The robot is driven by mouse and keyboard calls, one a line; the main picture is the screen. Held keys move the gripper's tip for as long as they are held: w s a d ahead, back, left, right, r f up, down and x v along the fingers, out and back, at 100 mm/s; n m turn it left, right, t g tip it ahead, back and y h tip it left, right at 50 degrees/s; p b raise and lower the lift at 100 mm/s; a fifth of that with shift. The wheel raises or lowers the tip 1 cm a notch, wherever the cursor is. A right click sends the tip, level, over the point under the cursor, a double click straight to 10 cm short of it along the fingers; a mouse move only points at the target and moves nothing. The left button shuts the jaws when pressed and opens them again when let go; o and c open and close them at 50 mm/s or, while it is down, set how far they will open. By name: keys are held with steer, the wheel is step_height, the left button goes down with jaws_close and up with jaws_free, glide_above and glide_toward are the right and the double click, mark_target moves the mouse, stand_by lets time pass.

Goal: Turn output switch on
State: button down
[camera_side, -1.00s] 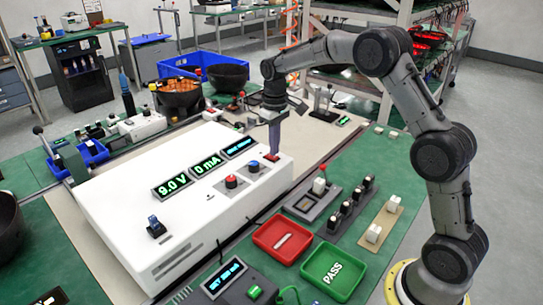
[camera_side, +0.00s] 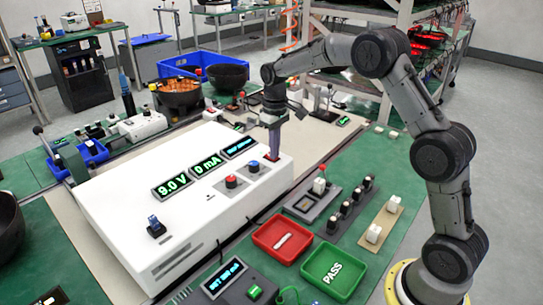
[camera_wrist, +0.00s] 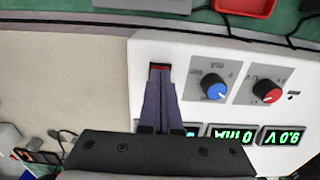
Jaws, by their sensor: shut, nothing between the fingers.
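The white power supply box (camera_side: 130,205) stands on the bench. Its displays read 9.0 V and 0 mA, and a third display (camera_side: 239,147) is lit blue. A red knob (camera_side: 231,182) and a blue knob (camera_side: 254,167) are on its top; both also show in the wrist view, the red knob (camera_wrist: 267,92) and the blue knob (camera_wrist: 214,87). My gripper (camera_side: 272,157) points down, shut and empty, over the red output switch at the right end of the box. In the wrist view, the red switch (camera_wrist: 159,68) shows just beyond the fingertips, mostly hidden; I cannot tell its position.
A red tray (camera_side: 283,241) and a green PASS tray (camera_side: 334,270) lie in front of the box. A meter with a lit display (camera_side: 224,277) stands nearby. Black bowls (camera_side: 180,97) and a blue bin (camera_side: 197,65) stand behind. The beige mat right of my gripper is mostly clear.

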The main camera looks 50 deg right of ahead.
step_height(320, 180, up, 7)
stand_by(0.8)
steer(key=s+a+r+n+t, duration=0.1)
steer(key=s+a+r+t, duration=0.45)
steer(key=s+r, duration=0.9)
steer(key=s+a+f, duration=0.2)
steer(key=s+a, duration=0.2)
steer(key=s, duration=0.9)
steer(key=s+f+m, duration=0.1)
steer(key=s+f, duration=0.4)
steer(key=f, duration=0.3)
